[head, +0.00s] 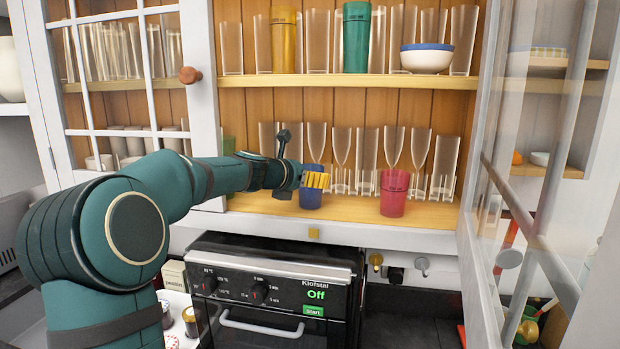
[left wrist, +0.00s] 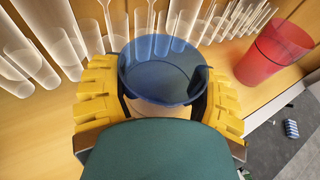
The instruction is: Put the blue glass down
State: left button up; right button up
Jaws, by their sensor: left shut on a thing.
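The blue glass (head: 311,190) is at the lower shelf (head: 343,208) of the open cabinet, near its front edge, and looks upright. My left gripper (head: 315,180) reaches in from the left and is shut on it, with yellow fingers around its sides. In the left wrist view the blue glass (left wrist: 162,72) sits between the two yellow fingers of my left gripper (left wrist: 160,95), and its open rim faces the camera. I cannot tell whether its base touches the shelf. My right gripper is in neither view.
A red glass (head: 395,192) stands to the right on the same shelf, apart from the blue one. Clear glasses (head: 341,150) stand close behind. The upper shelf (head: 345,80) holds more glasses and a bowl (head: 427,58). An open glazed door (head: 530,150) bounds the right; an oven (head: 275,290) is below.

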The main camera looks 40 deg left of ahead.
pick_arm(q)
jog(key=o, duration=1.4)
jog(key=shift+f, duration=0.15)
jog(key=shift+s+r, duration=0.25)
jog(key=b+v, duration=0.1)
jog(key=v, duration=1)
jog(key=shift+s+r, duration=0.1)
jog(key=shift+s, duration=0.15)
jog(key=shift+a, duration=0.1)
